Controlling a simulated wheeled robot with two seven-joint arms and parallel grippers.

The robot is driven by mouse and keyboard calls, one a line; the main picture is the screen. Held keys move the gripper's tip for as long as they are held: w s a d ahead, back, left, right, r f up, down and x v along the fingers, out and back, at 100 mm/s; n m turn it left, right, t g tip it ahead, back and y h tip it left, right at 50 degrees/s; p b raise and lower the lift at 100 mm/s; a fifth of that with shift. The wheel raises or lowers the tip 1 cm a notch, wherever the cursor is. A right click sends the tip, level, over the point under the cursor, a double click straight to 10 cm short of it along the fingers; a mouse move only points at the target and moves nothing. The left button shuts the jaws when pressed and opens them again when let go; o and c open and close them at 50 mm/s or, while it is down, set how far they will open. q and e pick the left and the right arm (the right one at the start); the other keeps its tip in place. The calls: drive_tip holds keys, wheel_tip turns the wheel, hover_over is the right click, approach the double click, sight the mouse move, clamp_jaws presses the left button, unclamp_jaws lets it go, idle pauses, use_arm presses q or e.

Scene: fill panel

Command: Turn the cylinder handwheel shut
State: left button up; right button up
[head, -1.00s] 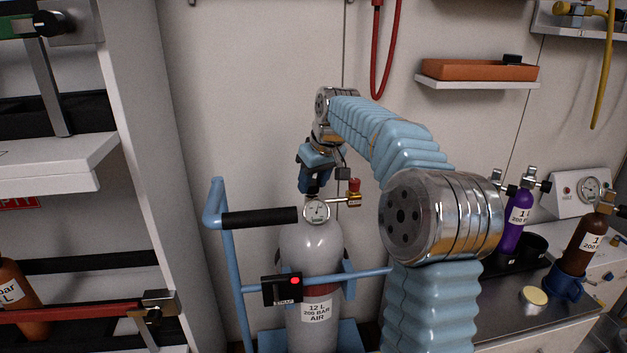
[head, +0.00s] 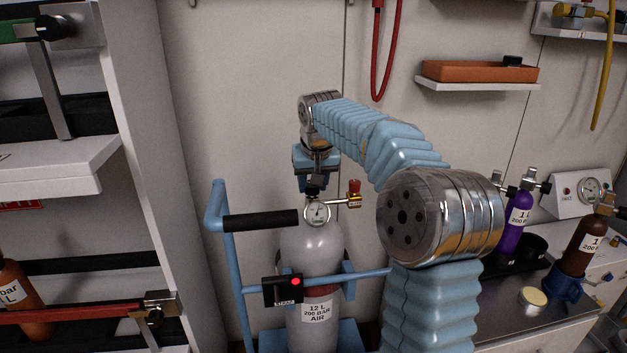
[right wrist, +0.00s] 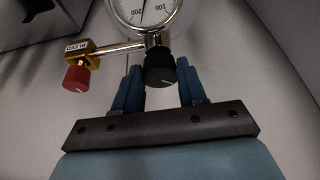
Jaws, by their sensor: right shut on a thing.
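The grey air cylinder (head: 312,262) stands upright in a blue trolley. A round pressure gauge (head: 317,212) sits at its valve, and shows at the top of the right wrist view (right wrist: 146,8). The black handwheel (right wrist: 160,72) with a white mark is between the two blue fingers of my right gripper (right wrist: 160,84), which is shut on it. In the head view the right gripper (head: 315,183) is directly above the gauge and mostly hides the handwheel. A brass bleed fitting with a red knob (right wrist: 76,78) sticks out beside the valve. My left gripper is not in view.
The trolley's black-gripped handle (head: 260,220) is left of the valve, with a black box with a red light (head: 283,290) below. A shelf rack (head: 60,170) stands at left. A bench with small cylinders (head: 515,220) is at right.

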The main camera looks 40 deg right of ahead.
drive_tip(key=m, duration=0.2)
drive_tip(key=m+g+h+p, duration=0.1)
drive_tip(key=m, duration=0.1)
drive_tip(key=shift+w+a+m, duration=0.15)
drive_tip(key=shift+m, duration=0.15)
drive_tip(key=shift+w+m+g+h+p, duration=0.1)
drive_tip(key=shift+m+g+h+p, duration=0.25)
drive_tip(key=shift+m, duration=0.8)
drive_tip(key=shift+w+m+g+h+p, duration=0.1)
drive_tip(key=shift+m+g+h+p, duration=0.25)
drive_tip(key=shift+m, duration=0.8)
drive_tip(key=o, duration=1)
drive_tip(key=shift+o, duration=0.2)
drive_tip(key=v, duration=1.4)
drive_tip(key=shift+w, duration=0.2)
